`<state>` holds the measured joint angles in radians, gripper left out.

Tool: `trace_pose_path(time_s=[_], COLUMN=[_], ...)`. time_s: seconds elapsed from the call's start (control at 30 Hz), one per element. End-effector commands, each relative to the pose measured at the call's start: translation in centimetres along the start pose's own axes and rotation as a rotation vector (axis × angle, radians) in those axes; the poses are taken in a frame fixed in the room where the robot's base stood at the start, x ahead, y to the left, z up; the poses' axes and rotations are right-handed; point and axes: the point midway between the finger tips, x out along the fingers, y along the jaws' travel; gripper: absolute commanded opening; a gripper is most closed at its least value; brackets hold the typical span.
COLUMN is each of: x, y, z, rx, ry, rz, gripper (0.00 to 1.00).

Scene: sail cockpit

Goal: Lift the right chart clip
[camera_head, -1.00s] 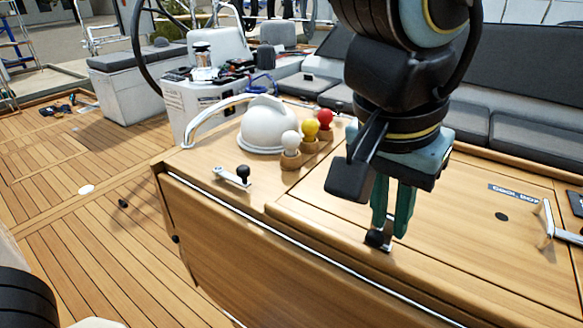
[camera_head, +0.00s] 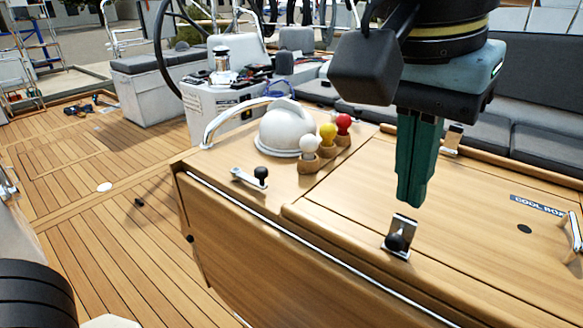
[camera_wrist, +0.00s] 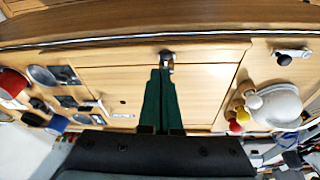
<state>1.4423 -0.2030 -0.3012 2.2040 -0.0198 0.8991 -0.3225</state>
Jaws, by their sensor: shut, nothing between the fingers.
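The right chart clip (camera_head: 398,238) is at the front edge of the wooden top. Its bright metal plate is tilted up, with a black knob low at its front. My gripper (camera_head: 411,203) is shut and empty, its green fingers together just above and behind this clip, apparently apart from it. In the wrist view the clip (camera_wrist: 167,62) shows right beyond the fingertips (camera_wrist: 161,72). Another chart clip (camera_head: 248,179) lies flat further left, its black knob up; it also shows at the right in the wrist view (camera_wrist: 292,53).
A white dome (camera_head: 285,130) stands left of my gripper, beside white, yellow (camera_head: 328,133) and red bulbs in wooden holders. A metal fitting (camera_head: 452,140) stands behind my fingers. A metal handle (camera_head: 573,232) is at the right edge.

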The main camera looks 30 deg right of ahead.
Motion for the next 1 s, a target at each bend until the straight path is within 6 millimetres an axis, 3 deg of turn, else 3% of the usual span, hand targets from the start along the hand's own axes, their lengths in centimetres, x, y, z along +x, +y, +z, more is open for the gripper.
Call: trace_pose_path(time_s=[0.1, 0.27, 0.87, 1.0], x=[-1.9, -3.3, -3.6, -4.6], y=[0.0, 0.0, 0.0, 0.0], z=[-0.5, -0.7, -0.7, -1.0], rx=[-0.002, -0.002, -0.002, -0.002], ry=[0.015, 0.020, 0.021, 0.022], rz=[0.004, 0.005, 0.004, 0.004], gripper=[0.00, 0.00, 0.00, 0.00])
